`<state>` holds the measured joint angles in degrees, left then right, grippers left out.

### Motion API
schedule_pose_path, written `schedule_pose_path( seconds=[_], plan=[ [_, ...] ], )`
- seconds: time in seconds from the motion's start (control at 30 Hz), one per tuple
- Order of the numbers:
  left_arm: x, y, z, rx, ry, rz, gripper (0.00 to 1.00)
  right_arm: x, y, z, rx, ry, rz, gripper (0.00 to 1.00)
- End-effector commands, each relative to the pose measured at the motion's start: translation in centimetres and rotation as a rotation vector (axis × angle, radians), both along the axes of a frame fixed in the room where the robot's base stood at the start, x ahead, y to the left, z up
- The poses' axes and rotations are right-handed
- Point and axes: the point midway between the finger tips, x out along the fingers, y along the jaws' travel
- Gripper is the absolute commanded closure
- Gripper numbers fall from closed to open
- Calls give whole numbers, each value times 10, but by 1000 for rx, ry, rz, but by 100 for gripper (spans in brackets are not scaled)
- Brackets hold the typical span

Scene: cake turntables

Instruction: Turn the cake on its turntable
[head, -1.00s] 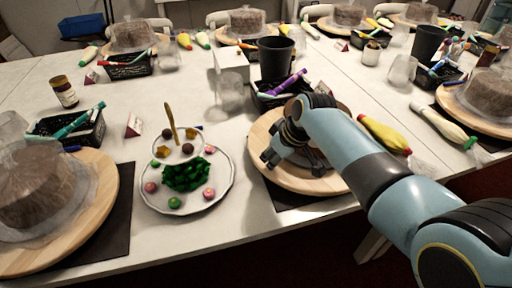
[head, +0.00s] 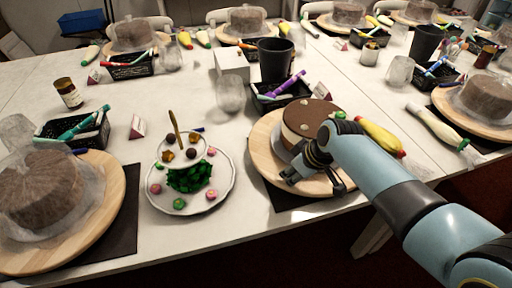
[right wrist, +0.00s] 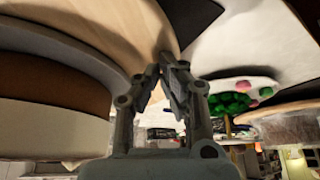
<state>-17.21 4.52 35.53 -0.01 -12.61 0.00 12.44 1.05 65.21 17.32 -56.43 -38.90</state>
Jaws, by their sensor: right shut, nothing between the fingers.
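The cake (head: 312,117), with a brown top and pale and brown layers on its side, sits on a round wooden turntable (head: 265,150). My right gripper (head: 290,178) is shut and empty at the near side of the cake, over the front part of the turntable. My right arm and gripper hide part of the cake and board. In the right wrist view the shut fingertips (right wrist: 162,66) lie near the turntable's rim (right wrist: 140,22), with the cake (right wrist: 45,95) to the left. I cannot tell whether they touch the wood. My left gripper is not in view.
A white plate (head: 222,192) with sweets and a green cluster stands left of the turntable. Another cake under clear wrap (head: 40,190) is at the far left. A black basket (head: 278,100) stands behind, and a yellow piping bag (head: 378,135) lies to the right.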

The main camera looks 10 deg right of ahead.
Motion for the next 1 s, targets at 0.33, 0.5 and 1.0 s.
schedule_pose_path(
  seconds=[0.33,0.5,1.0],
  plan=[
    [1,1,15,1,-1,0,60,-17,-28,1,-4,2,-1,100],
    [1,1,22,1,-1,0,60,-29,-47,1,-2,2,0,100],
    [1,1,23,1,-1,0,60,-34,-58,-1,-2,1,0,100]
  ],
)
